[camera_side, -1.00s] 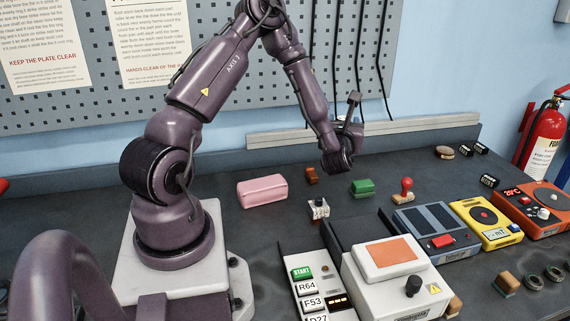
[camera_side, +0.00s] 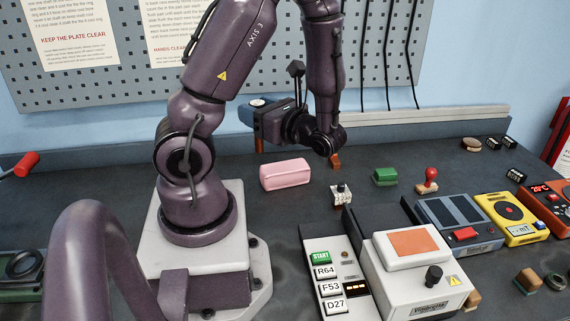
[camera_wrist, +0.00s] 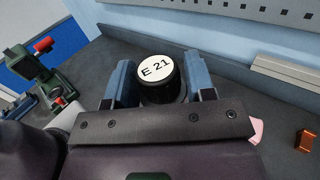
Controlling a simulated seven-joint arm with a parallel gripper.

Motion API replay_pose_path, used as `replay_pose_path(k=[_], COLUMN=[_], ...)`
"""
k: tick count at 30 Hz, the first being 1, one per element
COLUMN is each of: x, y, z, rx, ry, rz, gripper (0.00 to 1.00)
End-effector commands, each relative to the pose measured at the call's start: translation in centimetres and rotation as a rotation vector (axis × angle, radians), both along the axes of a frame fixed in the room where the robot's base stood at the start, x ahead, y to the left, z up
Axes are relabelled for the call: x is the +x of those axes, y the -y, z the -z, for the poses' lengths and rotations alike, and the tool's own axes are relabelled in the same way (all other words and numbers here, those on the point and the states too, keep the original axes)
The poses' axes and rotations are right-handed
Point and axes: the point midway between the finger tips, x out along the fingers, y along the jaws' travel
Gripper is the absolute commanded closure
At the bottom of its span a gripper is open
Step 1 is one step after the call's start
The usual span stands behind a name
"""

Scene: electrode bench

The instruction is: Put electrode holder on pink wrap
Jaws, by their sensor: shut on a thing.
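My gripper (camera_side: 264,121) is at the back of the bench, behind and a little left of the pink wrap in the side view. Its blue fingers (camera_wrist: 158,88) are shut on a black cylinder with a white top marked E 21, which I take for the electrode holder (camera_wrist: 157,68). Its pale top also shows in the side view (camera_side: 257,102). The pink wrap (camera_side: 285,174) is a soft-edged pink block lying on the dark bench. Only a pink corner of it (camera_wrist: 257,130) shows in the wrist view. The gap under the holder is hard to judge.
An orange-brown block (camera_side: 336,160) lies right of the wrap. A white device (camera_side: 411,270) stands in front. The bench left of the wrap looks clear.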

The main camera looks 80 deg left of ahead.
Motion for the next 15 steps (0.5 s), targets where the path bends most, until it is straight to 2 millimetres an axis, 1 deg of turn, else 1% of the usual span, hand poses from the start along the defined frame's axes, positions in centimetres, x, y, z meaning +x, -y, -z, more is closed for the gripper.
replay_pose_path(k=[2,5,13,15], x=[0.1,0.8,4.4,5.1], y=[-0.3,-1.7,-7.4,-8.4], z=[0.4,1.2,4.3,5.7], rx=[0.001,0.001,0.0,-0.002], ry=[-0.001,-0.003,-0.003,-0.006], rz=[-0.021,-0.029,-0.027,-0.025], gripper=[0.82,0.82,0.82,0.82])
